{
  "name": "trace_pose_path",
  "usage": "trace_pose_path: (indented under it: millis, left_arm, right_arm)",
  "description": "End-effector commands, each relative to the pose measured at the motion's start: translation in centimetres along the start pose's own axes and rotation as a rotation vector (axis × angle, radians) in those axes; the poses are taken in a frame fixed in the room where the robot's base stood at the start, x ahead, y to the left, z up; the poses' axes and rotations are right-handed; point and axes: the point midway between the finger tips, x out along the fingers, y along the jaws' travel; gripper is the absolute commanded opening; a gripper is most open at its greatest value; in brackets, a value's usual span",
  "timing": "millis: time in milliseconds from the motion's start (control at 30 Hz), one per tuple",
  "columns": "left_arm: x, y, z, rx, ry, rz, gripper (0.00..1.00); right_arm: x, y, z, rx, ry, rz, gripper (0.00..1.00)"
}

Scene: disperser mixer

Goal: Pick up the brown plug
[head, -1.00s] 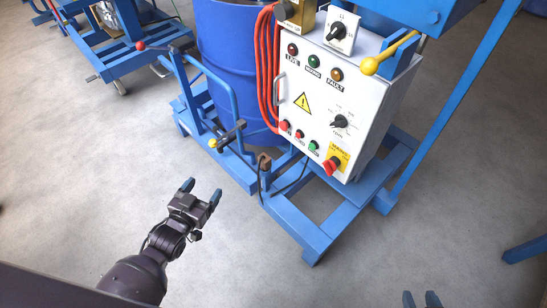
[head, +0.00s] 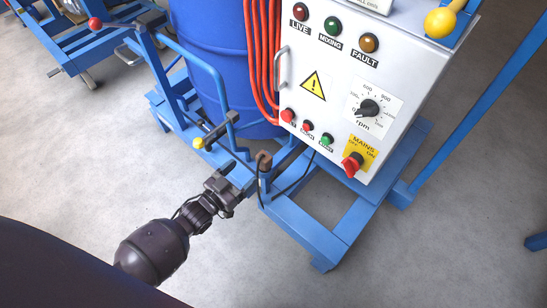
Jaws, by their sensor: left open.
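The brown plug (head: 264,157) sits at the top of a short upright at the front edge of the blue mixer frame, with a dark cable beside it. My left gripper (head: 241,177) is just left of and below the plug, pointing up and right toward it. Its jaws are open and look empty. Its blue fingertips blend with the blue frame behind, so I cannot tell whether they touch anything. My right gripper is out of view.
A blue drum (head: 212,60) is behind. A yellow-tipped clamp lever (head: 199,143) sits left of the plug. The floor in front is clear.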

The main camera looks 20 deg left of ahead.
Motion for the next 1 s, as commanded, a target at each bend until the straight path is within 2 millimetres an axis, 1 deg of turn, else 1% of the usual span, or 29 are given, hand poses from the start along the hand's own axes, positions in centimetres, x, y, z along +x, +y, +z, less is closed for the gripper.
trace_pose_path:
  millis: [33, 100, 233, 500, 600, 767, 867, 1000]
  left_arm:
    - [-0.5, 0.2, 1.9, -0.008, -0.017, 0.004, 0.77]
    - [-0.4, 0.3, 2.4, -0.011, -0.015, 0.007, 0.77]
    - [0.3, 0.3, 2.4, -0.012, -0.008, 0.010, 0.77]
    - [4.1, 0.3, 2.4, -0.011, -0.007, 0.010, 0.77]
    - [5.0, 0.3, 2.3, -0.011, -0.007, 0.010, 0.77]
    - [5.8, 0.3, 2.3, -0.011, -0.007, 0.010, 0.77]
    - [6.8, 0.3, 2.4, -0.011, -0.007, 0.010, 0.77]
    - [8.7, 0.2, 2.4, -0.012, -0.009, 0.010, 0.77]
  right_arm:
    - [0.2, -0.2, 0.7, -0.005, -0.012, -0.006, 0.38]
    - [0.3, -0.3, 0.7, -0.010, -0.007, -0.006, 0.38]
    - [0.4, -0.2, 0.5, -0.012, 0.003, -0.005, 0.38]
    - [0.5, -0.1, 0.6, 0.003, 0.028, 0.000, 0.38]
    - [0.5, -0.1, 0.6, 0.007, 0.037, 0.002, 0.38]
    - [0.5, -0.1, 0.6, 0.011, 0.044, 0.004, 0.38]
    - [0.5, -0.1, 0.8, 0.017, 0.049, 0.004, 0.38]
    - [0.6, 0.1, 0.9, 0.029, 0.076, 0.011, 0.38]
